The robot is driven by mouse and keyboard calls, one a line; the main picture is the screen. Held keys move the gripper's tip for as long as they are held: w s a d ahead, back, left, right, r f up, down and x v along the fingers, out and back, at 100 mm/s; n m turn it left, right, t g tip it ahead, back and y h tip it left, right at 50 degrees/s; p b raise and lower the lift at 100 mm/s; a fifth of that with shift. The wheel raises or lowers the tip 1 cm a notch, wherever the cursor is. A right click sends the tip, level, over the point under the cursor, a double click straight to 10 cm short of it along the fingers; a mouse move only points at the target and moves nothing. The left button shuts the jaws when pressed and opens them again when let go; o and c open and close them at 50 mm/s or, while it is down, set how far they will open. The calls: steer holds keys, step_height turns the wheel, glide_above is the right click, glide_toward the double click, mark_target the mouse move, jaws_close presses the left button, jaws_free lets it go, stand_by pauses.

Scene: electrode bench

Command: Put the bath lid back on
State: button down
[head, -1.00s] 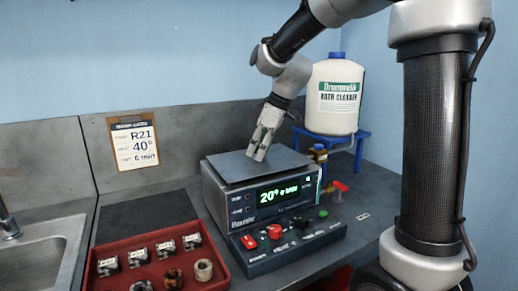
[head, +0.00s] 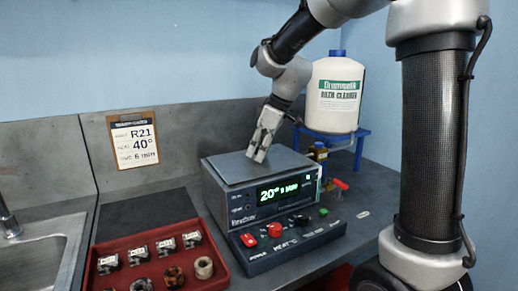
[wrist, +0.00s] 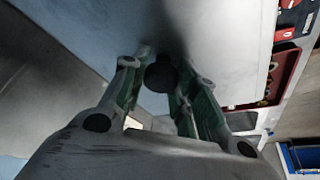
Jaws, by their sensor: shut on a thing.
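The bath (head: 232,207) is a grey box with a lit green display reading 20°, standing on the bench right of centre. Its flat grey lid (head: 222,168) lies over the top of the bath and looks about level with the rim; a small gap cannot be ruled out. My gripper (head: 257,155) reaches down from above onto the middle of the lid. In the wrist view its fingers (wrist: 158,82) are shut on the lid's dark round knob (wrist: 158,76). The knob is hidden by the fingers in the head view.
A red tray (head: 225,262) with several small parts stands front left, near a sink (head: 35,255). A cleaner jug (head: 335,95) on a blue stand (head: 360,140) and a small bottle (head: 318,153) stand behind right. A control panel (head: 295,240) fronts the bath.

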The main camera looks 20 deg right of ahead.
steer(key=shift+f, duration=0.15)
steer(key=c, duration=1)
jaws_free()
steer(key=shift+c, duration=0.2)
steer(key=shift+o, duration=0.3)
steer(key=o, duration=0.4)
steer(key=shift+o, duration=0.2)
steer(key=shift+r, duration=3.5)
